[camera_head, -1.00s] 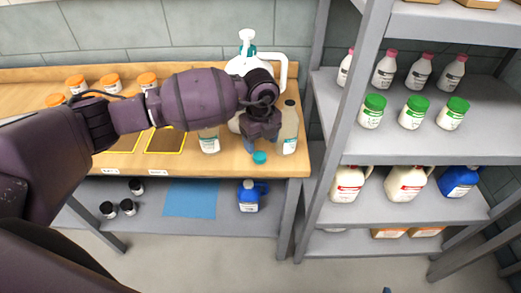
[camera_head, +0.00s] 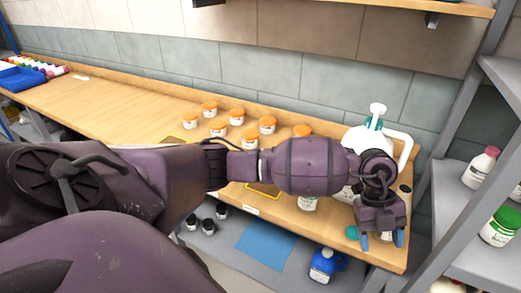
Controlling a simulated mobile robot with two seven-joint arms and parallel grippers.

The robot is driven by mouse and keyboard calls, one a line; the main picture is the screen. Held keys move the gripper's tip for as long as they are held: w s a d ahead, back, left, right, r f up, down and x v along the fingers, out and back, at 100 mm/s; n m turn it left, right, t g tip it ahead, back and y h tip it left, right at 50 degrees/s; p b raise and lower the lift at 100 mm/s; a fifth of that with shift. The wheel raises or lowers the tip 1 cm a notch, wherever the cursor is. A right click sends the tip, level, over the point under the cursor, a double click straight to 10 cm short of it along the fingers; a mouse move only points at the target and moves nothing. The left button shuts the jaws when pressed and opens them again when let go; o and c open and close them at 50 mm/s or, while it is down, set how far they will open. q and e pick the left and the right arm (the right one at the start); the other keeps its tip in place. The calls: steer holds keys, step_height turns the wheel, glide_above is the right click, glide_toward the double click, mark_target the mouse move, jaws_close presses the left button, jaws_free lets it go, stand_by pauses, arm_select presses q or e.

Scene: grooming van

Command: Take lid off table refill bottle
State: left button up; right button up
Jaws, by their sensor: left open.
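My left gripper (camera_head: 382,240) is open, its blue fingertips pointing down near the table's front right corner. A small teal lid (camera_head: 352,232) shows just left of the fingertips; I cannot tell whether it lies on the table or sits on something hidden. A bottle with a dark top (camera_head: 405,190) stands behind the gripper, mostly hidden by it. A white-labelled bottle (camera_head: 308,204) stands left of the gripper, its top covered by my arm. My right gripper is out of view.
Several orange-lidded jars (camera_head: 237,117) stand along the wooden table (camera_head: 120,107). Below, a shelf holds a blue jug (camera_head: 323,264), a blue mat (camera_head: 265,246) and dark-capped bottles (camera_head: 208,226). A grey rack with bottles (camera_head: 481,168) closes off the right side.

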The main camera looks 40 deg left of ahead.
arm_select(q)
steer(key=s+d+r+n+t+h, duration=0.35)
steer(key=s+d+t+h, duration=0.2)
steer(key=h, duration=0.85)
steer(key=a+f+n+t+y, duration=0.4)
steer(key=a+n+t+y, duration=0.15)
steer(key=n+t, duration=0.2)
steer(key=a+f+n+t+y, duration=0.45)
steer(key=a+n+t, duration=0.25)
steer(key=n, duration=0.2)
steer(key=s+a+f+n+g+y, duration=0.6)
steer(key=s+a+f+y, duration=0.3)
steer(key=s+f, duration=0.5)
steer(key=a+n, duration=0.1)
steer(key=a, duration=0.1)
steer(key=shift+a, duration=0.4)
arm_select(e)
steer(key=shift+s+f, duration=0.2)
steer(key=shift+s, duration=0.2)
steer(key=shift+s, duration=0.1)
